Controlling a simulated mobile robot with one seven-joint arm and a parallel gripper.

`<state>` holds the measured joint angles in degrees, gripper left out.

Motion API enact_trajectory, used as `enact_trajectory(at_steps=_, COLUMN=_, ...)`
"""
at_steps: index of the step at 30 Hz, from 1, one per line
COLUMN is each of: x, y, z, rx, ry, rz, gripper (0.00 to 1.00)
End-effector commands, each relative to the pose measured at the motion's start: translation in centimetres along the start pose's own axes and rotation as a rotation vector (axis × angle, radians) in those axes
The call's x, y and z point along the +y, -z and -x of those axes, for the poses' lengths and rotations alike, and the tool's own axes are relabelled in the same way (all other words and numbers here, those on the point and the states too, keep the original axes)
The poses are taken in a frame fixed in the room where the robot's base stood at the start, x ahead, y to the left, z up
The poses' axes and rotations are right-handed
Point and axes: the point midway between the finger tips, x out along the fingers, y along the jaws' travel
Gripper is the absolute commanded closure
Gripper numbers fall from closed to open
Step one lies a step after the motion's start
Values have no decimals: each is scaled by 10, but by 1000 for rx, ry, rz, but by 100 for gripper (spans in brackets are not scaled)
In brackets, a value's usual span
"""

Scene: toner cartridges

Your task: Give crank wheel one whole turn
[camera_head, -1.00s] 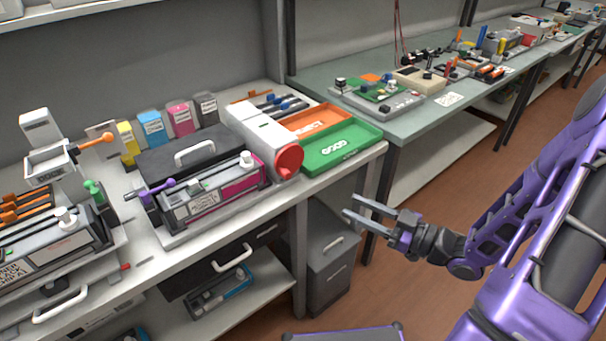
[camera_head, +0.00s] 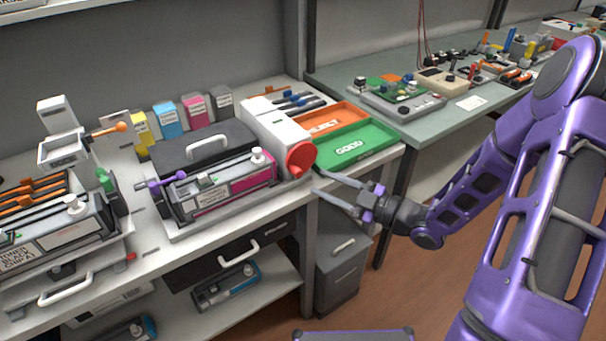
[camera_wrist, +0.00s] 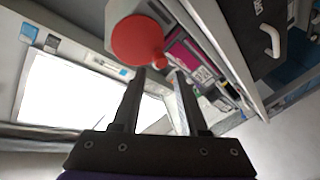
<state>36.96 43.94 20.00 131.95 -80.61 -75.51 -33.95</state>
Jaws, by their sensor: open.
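The red crank wheel (camera_head: 301,156) is on the right front end of a white housing (camera_head: 272,135) on the bench. In the wrist view the red disc (camera_wrist: 137,40) shows face-on above my fingertips, with a small red knob (camera_wrist: 158,60) at its lower right rim. My gripper (camera_head: 320,183) is open and empty, just in front of the bench edge, a little below and right of the wheel. In the wrist view my gripper (camera_wrist: 160,75) has its fingers apart, with the knob just beyond the gap. I see no clear contact.
A green GOOD tray (camera_head: 350,149) and an orange REJECT tray (camera_head: 318,125) lie right of the housing. A cartridge with a magenta label (camera_head: 236,190) sits on its left. A dark grey drawer cabinet (camera_head: 340,275) stands below.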

Motion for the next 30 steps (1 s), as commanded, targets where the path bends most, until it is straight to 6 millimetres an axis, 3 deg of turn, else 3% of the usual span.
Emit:
enact_trajectory(at_steps=3, x=-1, y=1, z=-26, rx=3, ry=3, rz=0, gripper=57)
enact_trajectory(at_steps=9, x=0, y=0, z=-54, rx=1, ry=2, rz=0, gripper=57)
enact_trajectory(at_steps=22, x=0, y=0, z=-64, rx=-1, ry=0, rz=0, gripper=57)
enact_trajectory(at_steps=30, x=0, y=0, z=-64, rx=-1, ry=0, rz=-1, gripper=100)
